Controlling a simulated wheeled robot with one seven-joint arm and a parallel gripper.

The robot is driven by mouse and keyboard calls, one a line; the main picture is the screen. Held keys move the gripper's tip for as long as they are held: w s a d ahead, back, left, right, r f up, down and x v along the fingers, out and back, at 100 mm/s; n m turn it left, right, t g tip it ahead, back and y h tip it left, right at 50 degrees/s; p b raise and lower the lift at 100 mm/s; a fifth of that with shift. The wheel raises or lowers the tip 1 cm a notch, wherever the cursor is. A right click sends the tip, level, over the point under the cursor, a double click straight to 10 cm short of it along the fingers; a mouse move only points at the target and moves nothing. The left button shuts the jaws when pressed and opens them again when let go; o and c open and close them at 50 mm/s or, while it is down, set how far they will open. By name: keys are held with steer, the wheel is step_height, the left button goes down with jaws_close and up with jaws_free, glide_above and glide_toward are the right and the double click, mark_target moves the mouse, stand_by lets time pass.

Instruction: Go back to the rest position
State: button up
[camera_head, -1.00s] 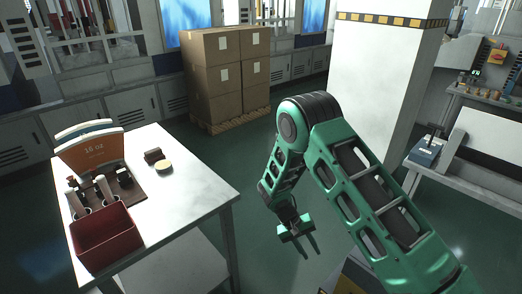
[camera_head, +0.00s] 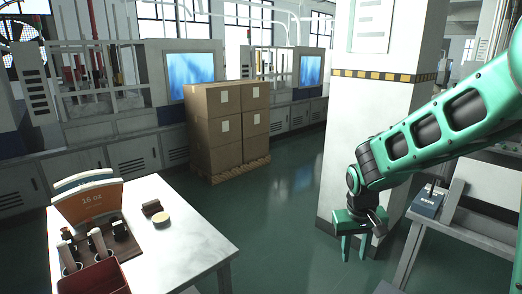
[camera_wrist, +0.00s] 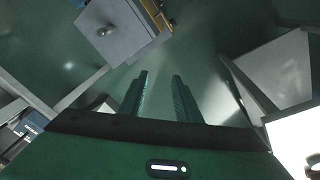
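My gripper (camera_head: 357,247) hangs pointing down at the right of the head view, over the floor and in front of the white pillar. Its two green fingers are apart with nothing between them. In the wrist view the fingers (camera_wrist: 158,98) also show spread and empty, with green floor beyond them. My green arm reaches in from the right edge of the head view. The gripper is well clear of the white table on the left.
The white table (camera_head: 195,245) holds a red bin (camera_head: 95,280), an orange-brown 16 oz sign (camera_head: 92,203) and tools in a holder. Stacked cartons (camera_head: 228,128) stand behind on a pallet. A white pillar (camera_head: 375,110) is close behind my gripper. A bench with a blue device (camera_head: 427,203) is at right.

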steer(key=s+d+r+t+y, duration=0.1)
steer(key=s+d+r+t, duration=0.25)
steer(key=s+r, duration=0.7)
steer(key=s+d+f+m+g, duration=0.1)
steer(key=s+d+m+g, duration=0.1)
steer(key=s+d, duration=0.3)
steer(key=s+d+f+m+g, duration=0.1)
steer(key=s+d+m+g, duration=0.2)
steer(key=s, duration=0.9)
steer(key=d+m, duration=0.1)
steer(key=d, duration=0.2)
steer(key=shift+s+d, duration=0.15)
